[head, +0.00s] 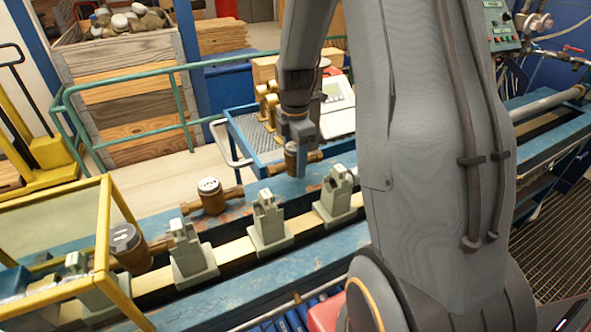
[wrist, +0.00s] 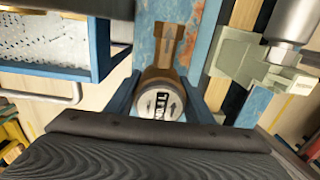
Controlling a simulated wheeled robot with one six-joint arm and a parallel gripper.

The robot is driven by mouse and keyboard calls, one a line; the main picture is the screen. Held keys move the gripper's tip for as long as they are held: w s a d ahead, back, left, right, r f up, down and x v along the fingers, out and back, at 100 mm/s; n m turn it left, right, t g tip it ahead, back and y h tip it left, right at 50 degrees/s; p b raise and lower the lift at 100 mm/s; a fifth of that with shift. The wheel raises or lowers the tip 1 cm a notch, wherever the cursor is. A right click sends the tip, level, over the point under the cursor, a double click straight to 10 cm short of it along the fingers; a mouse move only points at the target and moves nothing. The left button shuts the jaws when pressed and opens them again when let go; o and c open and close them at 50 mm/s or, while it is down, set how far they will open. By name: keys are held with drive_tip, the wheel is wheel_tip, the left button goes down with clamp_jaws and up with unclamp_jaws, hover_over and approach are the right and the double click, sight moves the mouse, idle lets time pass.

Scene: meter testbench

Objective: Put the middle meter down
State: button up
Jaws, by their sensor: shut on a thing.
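My gripper (head: 301,160) is shut on a brass-coloured meter (head: 290,161) with a pale round face and pipe stubs at its sides. In the wrist view, the held meter (wrist: 163,82) sits between the two fingers (wrist: 160,106), its face and dark markings showing. It is upright at the far blue rail of the bench (head: 165,229); I cannot tell whether it touches the rail. A second meter (head: 211,197) stands on that rail to the left, and a third (head: 130,248) stands by the yellow frame.
Several grey-green clamps (head: 268,222) line the bench in front of the meters. A blue tray cart (head: 244,140) with brass parts stands just behind the held meter. A yellow frame (head: 101,240) covers the bench's left end. My arm hides the right part.

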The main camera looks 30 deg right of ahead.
sight(295, 146)
drive_tip(key=shift+f+p, duration=0.45)
drive_tip(key=shift+f, duration=1.3)
drive_tip(key=o, duration=1.7)
drive_tip(key=shift+f, duration=0.15)
drive_tip(key=shift+c, duration=0.2)
wheel_tip(295, 146, up, 12)
drive_tip(key=b, duration=0.3)
drive_tip(key=shift+b, duration=0.35)
drive_tip(key=shift+s, duration=0.1)
